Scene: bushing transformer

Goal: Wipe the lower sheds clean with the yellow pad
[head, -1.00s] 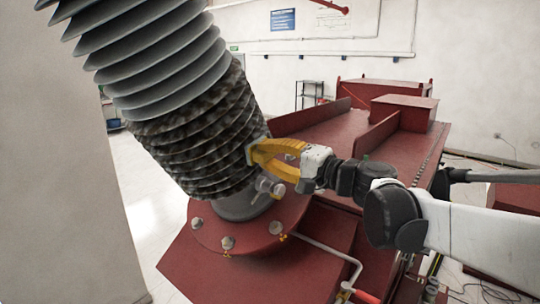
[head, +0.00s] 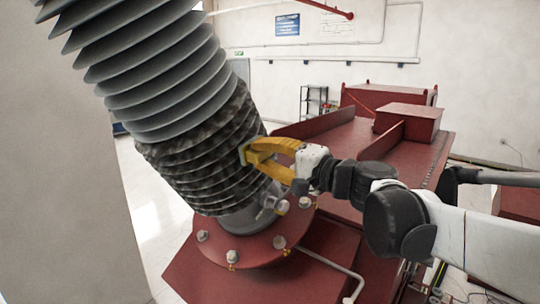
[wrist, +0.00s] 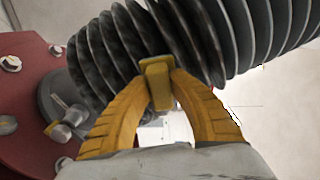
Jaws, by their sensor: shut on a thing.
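The bushing's lower sheds (head: 195,165) are blotched dark with dirt, while the upper sheds (head: 150,65) are plain grey. The bushing leans up to the left. My gripper (head: 252,152) is at the right side of the dirty sheds, with its yellow fingers closed on the yellow pad (wrist: 157,84). In the wrist view the pad sits between the fingertips, at the shed edges; its contact face is hidden. The dirty sheds (wrist: 102,55) lie left of it there, and cleaner grey ones (wrist: 210,35) lie to the right.
A red flange (head: 250,250) with several bolts carries the bushing. A metal fitting (head: 272,203) sticks out just below my gripper. The red transformer top (head: 345,145) with raised boxes lies behind. A pale wall or column (head: 60,200) stands at the left.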

